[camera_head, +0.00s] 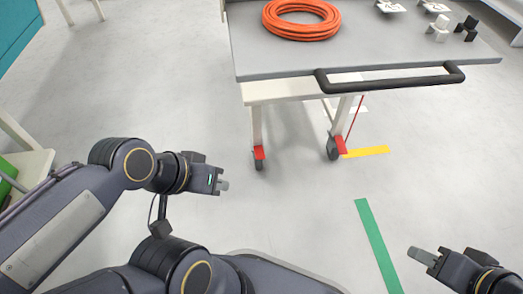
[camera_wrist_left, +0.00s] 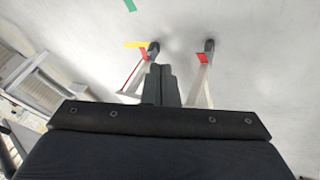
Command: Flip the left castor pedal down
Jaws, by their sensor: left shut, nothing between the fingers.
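The cart's left castor has a small red pedal (camera_head: 259,153) at the foot of the left front leg, above a dark wheel (camera_head: 260,165). The same pedal shows in the left wrist view (camera_wrist_left: 202,57), on the right-hand castor there. Its tilt is too small to tell. My left gripper (camera_head: 223,185) is shut and empty, to the left of and nearer than the pedal, apart from it.
The right castor has a red pedal (camera_head: 340,146) beside yellow floor tape (camera_head: 367,152). A black handle (camera_head: 390,77) juts from the grey cart top (camera_head: 270,62), which carries an orange cable coil (camera_head: 301,19).

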